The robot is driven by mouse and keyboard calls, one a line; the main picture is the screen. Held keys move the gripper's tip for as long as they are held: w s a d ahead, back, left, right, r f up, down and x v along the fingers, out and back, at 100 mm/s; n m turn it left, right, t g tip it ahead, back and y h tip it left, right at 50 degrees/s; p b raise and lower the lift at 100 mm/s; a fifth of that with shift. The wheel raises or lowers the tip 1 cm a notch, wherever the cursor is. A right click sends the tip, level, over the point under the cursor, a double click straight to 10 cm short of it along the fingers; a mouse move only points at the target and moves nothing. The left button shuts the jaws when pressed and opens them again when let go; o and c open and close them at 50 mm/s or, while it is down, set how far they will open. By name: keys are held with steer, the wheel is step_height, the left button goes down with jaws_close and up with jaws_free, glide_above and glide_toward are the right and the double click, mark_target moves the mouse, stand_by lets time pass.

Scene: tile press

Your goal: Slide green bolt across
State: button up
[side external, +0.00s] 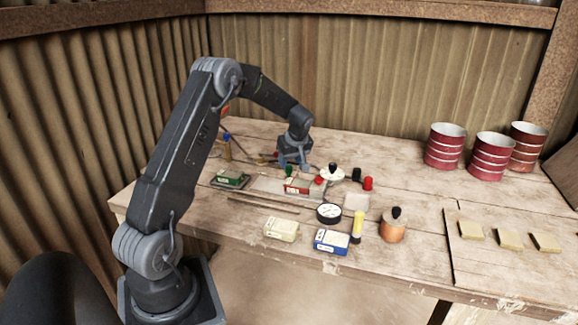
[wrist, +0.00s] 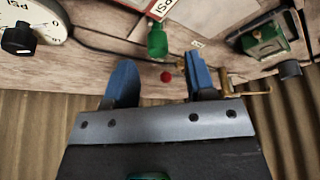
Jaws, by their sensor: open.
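My gripper (side external: 293,164) points down over the middle of the table, its two blue fingers apart and nothing held. In the wrist view my gripper (wrist: 160,76) shows its fingers spread. A green knob (wrist: 157,41) lies just ahead of the gap, apart from both fingers; the side view shows the green knob (side external: 289,171) right by the fingertips. A green block in a dark frame (wrist: 264,42) is at upper right of the wrist view; the side view shows a green unit (side external: 231,179) left of my gripper. I cannot tell which green part is the bolt.
A red-and-white labelled box (side external: 298,185), a white dial with a black knob (side external: 332,174) and a black gauge (side external: 329,213) crowd nearby. Red tins (side external: 446,147) stand at the back right.

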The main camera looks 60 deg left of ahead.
steer(key=v, duration=1)
steer(key=shift+d+r, duration=0.15)
steer(key=shift+d, duration=0.05)
steer(key=s+d+r+m+t, duration=0.1)
steer(key=s+d+r+m, duration=0.15)
steer(key=d, duration=0.35)
steer(key=s+d+r+m+t+h, duration=0.1)
steer(key=s+d+r+m, duration=0.15)
steer(key=d, duration=0.45)
steer(key=s+d+r+m+t, duration=0.1)
steer(key=s+d+r+m, duration=0.1)
steer(key=d+r+m, duration=0.3)
steer(key=s+d+f+m+t+h, duration=0.2)
steer(key=s+d+m, duration=0.6)
steer(key=s+d, duration=0.6)
steer(key=shift+s+d+f+t+h, duration=0.3)
steer(key=shift+s+f+h, duration=0.3)
steer(key=shift+s+h, duration=0.15)
